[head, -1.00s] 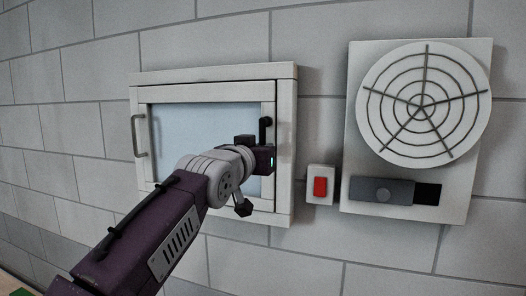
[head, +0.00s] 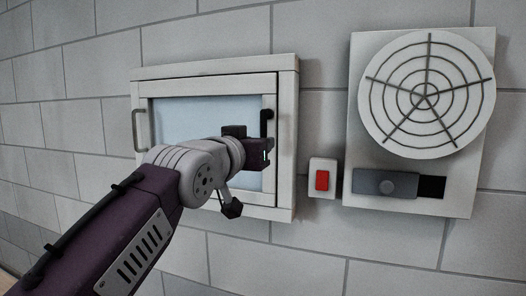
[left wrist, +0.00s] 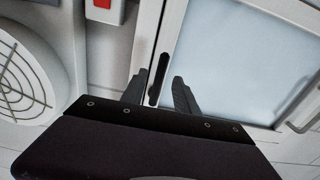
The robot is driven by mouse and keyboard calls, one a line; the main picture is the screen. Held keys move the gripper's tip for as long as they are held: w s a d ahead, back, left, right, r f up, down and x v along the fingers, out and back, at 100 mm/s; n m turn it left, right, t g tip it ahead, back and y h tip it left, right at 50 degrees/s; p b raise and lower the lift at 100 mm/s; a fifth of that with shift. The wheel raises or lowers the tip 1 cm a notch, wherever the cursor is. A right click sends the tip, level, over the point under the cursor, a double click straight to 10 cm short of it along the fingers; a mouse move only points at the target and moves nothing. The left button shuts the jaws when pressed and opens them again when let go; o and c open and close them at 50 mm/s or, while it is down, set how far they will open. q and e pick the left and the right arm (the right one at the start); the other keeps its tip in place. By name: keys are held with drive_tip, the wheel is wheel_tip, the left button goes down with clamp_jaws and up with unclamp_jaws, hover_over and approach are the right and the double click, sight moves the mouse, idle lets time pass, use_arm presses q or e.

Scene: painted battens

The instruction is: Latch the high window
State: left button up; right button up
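The window (head: 215,70) has a white frame and a pale pane, and its sash looks seated in the frame. A black latch handle (head: 266,118) points up and down on the sash's right side; its lower part is hidden by my left gripper in the head view. My left gripper (head: 268,148) is in front of it. In the left wrist view the gripper (left wrist: 158,92) is open, with the black handle (left wrist: 158,78) showing between its fingers, closer to one finger; I cannot tell whether they touch. My right gripper is not in view.
A grey pull handle (head: 139,130) sits at the window's left edge. To the right are a red switch (head: 322,180) on a white plate and a panel with a round fan grille (head: 425,95) and a grey slider (head: 385,184). The block wall below is clear.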

use_arm(q)
drive_tip(key=b+v, duration=0.1)
drive_tip(key=v, duration=0.3)
drive_tip(key=shift+s, duration=0.1)
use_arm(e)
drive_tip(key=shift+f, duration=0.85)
